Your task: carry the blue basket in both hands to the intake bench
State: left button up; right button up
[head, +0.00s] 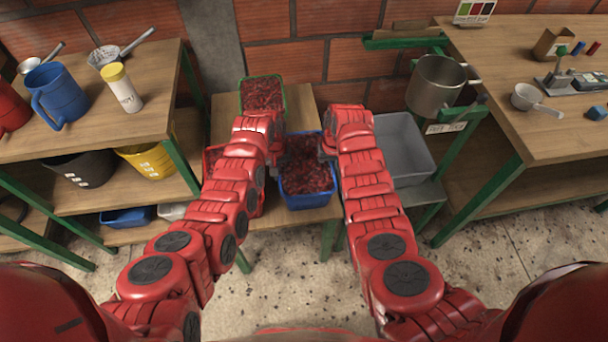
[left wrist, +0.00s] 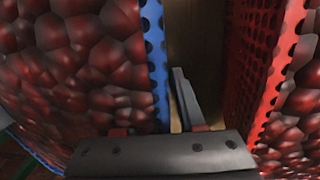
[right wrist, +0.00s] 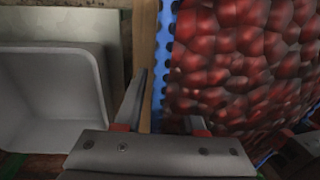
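The blue basket (head: 306,200), full of dark red cherries, stands on a low wooden bench (head: 300,95) between my two hands. My left gripper (head: 273,158) is at its left wall. In the left wrist view the gripper (left wrist: 150,105) is open, one finger in the gap outside the blue wall (left wrist: 156,60), the other mostly hidden among cherries. My right gripper (head: 326,150) is at the right wall. In the right wrist view the gripper (right wrist: 165,105) is open astride the blue wall (right wrist: 163,60), its inner finger partly hidden by cherries. I cannot tell which bench is the intake bench.
A red basket (head: 212,160) stands close left, a green basket (head: 262,80) behind. A grey bin (head: 412,165) is close right. A left table (head: 130,130) holds jugs; a right table (head: 500,60) holds a scale and scoop. A metal pot (head: 436,85) hangs between.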

pick_arm(q)
grip_shut()
pick_arm(e)
grip_shut()
dwell(1.1)
